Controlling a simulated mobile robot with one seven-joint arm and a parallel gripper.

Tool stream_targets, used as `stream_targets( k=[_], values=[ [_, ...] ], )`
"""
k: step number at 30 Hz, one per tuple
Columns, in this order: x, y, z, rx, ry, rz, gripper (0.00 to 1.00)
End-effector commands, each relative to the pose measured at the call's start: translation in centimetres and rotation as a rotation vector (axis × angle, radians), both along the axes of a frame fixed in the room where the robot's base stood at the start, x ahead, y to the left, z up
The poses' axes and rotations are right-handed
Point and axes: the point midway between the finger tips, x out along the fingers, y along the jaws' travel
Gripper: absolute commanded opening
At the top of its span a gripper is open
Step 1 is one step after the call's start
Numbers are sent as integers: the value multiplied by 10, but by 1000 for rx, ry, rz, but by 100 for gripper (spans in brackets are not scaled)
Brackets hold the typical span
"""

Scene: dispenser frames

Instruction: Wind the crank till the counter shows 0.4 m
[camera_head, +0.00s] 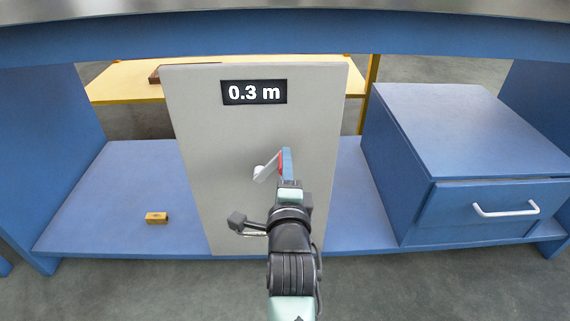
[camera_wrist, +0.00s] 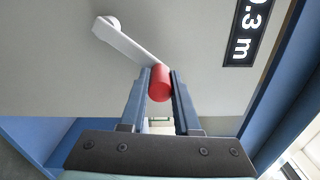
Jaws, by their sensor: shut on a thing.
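The grey dispenser panel (camera_head: 208,130) stands upright on the blue shelf. Its counter (camera_head: 254,92) reads 0.3 m; part of the counter (camera_wrist: 248,32) also shows in the wrist view. The white crank arm (camera_head: 266,171) runs from its hub up and to the right in the head view. In the wrist view the crank arm (camera_wrist: 135,45) ends at a red knob (camera_wrist: 160,84). My gripper (camera_wrist: 159,80) is shut on the red knob, one finger on each side. In the head view my gripper (camera_head: 286,165) hides most of the knob.
A small brass-coloured block (camera_head: 157,218) lies on the blue shelf (camera_head: 115,190) left of the panel. A blue drawer cabinet (camera_head: 395,165) with a white handle (camera_head: 506,210) stands to the right. A blue beam (camera_head: 300,35) crosses above the panel.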

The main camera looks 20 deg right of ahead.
Motion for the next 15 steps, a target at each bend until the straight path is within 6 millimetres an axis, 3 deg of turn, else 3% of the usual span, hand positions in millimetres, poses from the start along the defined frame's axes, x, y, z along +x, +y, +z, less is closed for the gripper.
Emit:
stream_targets(
  k=[1,2,6,15],
  values=[
    [-1,-2,-2,-2,5,-3,0],
    [-1,-2,-2,-2,5,-4,36],
    [-1,-1,-2,-3,4,-2,61],
    [-1,0,0,-3,2,-1,61]
  ],
)
